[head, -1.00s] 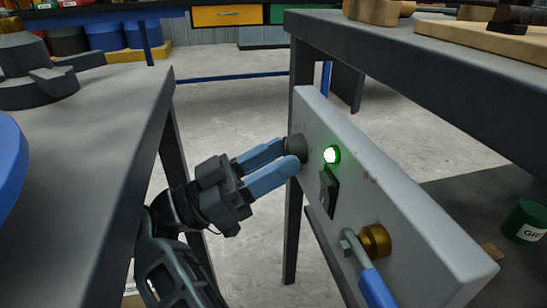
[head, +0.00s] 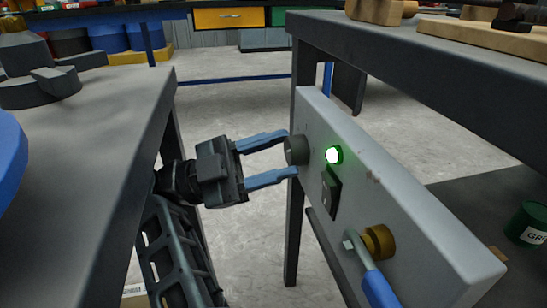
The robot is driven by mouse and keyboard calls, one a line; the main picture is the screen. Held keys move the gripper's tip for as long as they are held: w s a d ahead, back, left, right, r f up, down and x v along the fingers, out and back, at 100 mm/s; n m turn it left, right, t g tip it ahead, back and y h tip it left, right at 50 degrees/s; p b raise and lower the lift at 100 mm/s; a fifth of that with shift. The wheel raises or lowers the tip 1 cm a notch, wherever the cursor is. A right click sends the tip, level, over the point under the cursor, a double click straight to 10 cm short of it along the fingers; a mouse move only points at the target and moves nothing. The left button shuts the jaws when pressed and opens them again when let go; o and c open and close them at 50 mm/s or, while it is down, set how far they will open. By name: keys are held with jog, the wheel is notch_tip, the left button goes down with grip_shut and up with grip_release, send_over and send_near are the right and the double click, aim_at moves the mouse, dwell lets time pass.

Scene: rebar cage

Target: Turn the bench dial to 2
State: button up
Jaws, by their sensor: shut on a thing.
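The bench dial (head: 299,150) is a dark round knob at the far left end of a grey panel (head: 400,190) mounted on the right bench. My gripper (head: 290,153) reaches it from the left. Its two blue fingers are shut on the dial, one above and one below its rim. The dial's numbers and pointer cannot be made out, so its setting cannot be read.
The panel also has a lit green lamp (head: 334,155), a black switch (head: 330,192) and a brass valve (head: 379,241) with a blue-handled lever (head: 377,288). A left bench (head: 90,150) stands beside my arm. The floor between the benches is open.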

jog(key=shift+m+g, duration=0.4)
jog(key=shift+m, duration=0.1)
jog(key=o, duration=1)
jog(key=shift+o, duration=0.2)
